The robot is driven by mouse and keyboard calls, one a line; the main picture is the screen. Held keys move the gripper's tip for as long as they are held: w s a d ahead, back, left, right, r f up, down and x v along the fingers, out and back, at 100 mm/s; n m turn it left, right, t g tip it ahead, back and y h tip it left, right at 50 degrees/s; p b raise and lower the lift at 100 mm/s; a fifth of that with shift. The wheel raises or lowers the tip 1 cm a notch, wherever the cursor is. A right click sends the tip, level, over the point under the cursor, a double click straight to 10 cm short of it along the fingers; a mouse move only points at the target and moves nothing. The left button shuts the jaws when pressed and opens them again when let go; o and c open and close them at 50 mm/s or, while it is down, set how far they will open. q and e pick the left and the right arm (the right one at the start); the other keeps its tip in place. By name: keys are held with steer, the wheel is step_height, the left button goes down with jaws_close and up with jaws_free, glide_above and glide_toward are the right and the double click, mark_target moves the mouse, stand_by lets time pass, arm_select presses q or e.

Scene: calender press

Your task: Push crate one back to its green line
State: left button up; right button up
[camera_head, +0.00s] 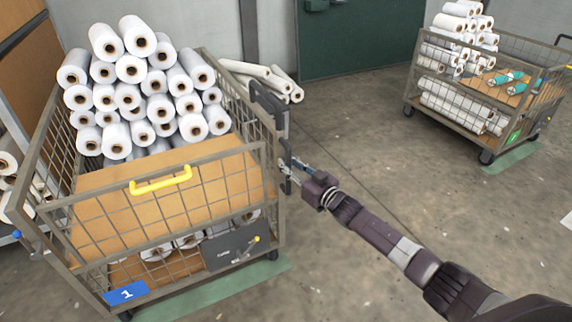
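Crate one (126,293) is a wheeled wire-mesh cage cart at the left, with a blue "1" plate and a yellow handle (161,180) on its front. White rolls (125,95) are piled on its wooden shelf. A green strip (215,292) lies on the floor along and partly under its front edge. My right gripper (290,170) is at the crate's right side, close by the dark bracket (284,142) there. Its fingers are small and overlap the bracket, so contact and opening cannot be told. My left gripper is not in view.
A second cage cart (480,118) with rolls and teal items stands at the back right by another green strip (512,158). Loose rolls (265,77) lie on the floor behind crate one, near a dark green door (360,40). The concrete floor between the carts is open.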

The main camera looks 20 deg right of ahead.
steer(key=shift+o, duration=1.1)
steer(key=shift+d+f, duration=0.1)
steer(key=shift+s+a, duration=0.15)
steer(key=shift+a, duration=0.05)
steer(key=v, duration=1.2)
steer(key=shift+d, duration=0.1)
